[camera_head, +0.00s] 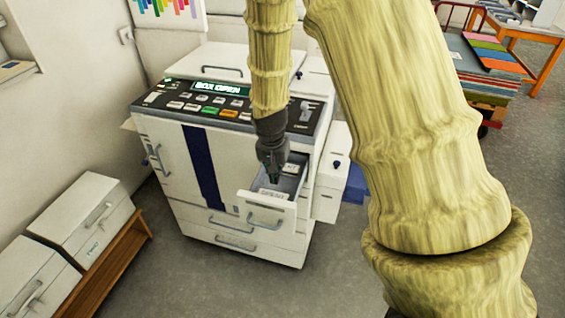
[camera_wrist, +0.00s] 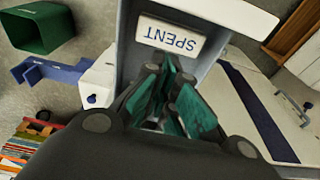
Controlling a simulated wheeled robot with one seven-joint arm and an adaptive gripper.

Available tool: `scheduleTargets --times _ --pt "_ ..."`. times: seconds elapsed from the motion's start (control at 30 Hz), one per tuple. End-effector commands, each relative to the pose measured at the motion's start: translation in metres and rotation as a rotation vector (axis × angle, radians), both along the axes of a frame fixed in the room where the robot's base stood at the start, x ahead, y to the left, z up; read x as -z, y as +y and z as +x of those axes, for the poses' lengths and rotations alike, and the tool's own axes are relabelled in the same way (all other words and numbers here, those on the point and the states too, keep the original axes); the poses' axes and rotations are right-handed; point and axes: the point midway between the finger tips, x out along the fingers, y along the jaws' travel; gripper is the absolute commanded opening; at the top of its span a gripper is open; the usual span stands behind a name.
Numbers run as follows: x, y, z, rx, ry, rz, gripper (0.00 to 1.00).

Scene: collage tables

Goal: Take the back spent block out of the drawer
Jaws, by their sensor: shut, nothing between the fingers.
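The open drawer (camera_head: 266,210) sticks out from the front right of the white machine. A white block (camera_head: 272,193) lies near the drawer's front; the wrist view shows it with the label SPENT (camera_wrist: 171,38). Another small pale block (camera_head: 291,168) shows farther back in the drawer, partly behind my gripper; the wrist view does not show it clearly. My gripper (camera_head: 273,178) points down into the drawer, between these two. Its green-padded fingers (camera_wrist: 172,108) are together and hold nothing. I cannot tell whether they touch a block.
The machine (camera_head: 170,150) has a panel reading BOX OPEN (camera_head: 220,88). A white side unit (camera_head: 332,170) stands right of the drawer. White boxes (camera_head: 85,215) rest on a wooden stand at the lower left. A green bin (camera_wrist: 38,28) shows in the wrist view.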

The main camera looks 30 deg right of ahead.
Motion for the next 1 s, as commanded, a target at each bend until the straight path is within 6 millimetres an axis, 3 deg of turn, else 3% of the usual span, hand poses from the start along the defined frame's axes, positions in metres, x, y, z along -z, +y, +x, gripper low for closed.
scheduleTargets --times 0.1,0.33,0.63,1.0 --pt "0.022 0.002 0.001 -0.004 0.001 0.000 0.00" --pt "0.045 0.005 0.003 -0.008 0.000 0.000 0.00" --pt "0.046 -0.006 0.012 -0.006 -0.002 0.000 0.00" --pt "0.046 -0.052 0.048 -0.002 -0.001 0.001 0.00"
